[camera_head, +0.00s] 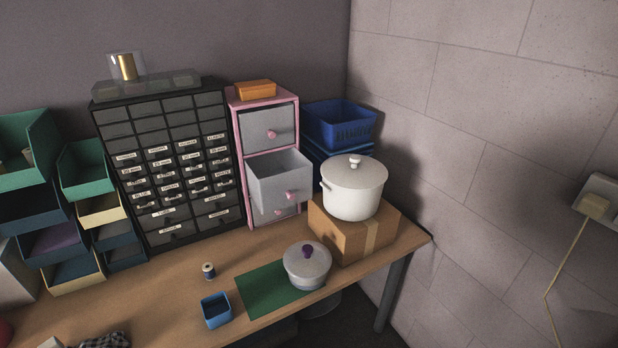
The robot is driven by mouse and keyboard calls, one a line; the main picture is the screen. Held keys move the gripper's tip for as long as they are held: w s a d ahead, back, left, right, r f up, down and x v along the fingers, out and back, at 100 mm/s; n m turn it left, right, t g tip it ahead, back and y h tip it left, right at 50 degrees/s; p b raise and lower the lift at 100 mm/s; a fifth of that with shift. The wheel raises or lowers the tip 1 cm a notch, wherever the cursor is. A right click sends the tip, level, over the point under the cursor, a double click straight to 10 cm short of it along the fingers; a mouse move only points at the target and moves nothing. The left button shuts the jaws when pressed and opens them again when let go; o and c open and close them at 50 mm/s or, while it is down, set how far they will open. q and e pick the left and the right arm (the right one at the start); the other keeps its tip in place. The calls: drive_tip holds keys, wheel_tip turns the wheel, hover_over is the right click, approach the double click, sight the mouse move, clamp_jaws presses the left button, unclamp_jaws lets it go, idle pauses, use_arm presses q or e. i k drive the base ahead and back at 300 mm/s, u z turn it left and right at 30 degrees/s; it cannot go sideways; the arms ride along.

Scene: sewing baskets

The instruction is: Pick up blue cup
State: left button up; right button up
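A small blue open-topped container with a squarish rim (216,311), the only thing here like a blue cup, stands upright on the wooden table near its front edge. It is just left of a green mat (262,301). Its inside looks dark, and I cannot tell whether it holds anything. Neither of my grippers shows in the head view.
A small spool (208,271) stands behind the container. A lidded grey pot (307,268) sits on the mat. A white pot (353,190) stands on a cardboard box (345,235) at right. Drawer cabinets (170,170) line the back; a grey drawer (280,185) is pulled out.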

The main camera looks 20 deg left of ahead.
sight(218, 310)
drive_tip(key=u, duration=2.1)
drive_tip(key=k, duration=0.6)
drive_tip(key=z, duration=1.8)
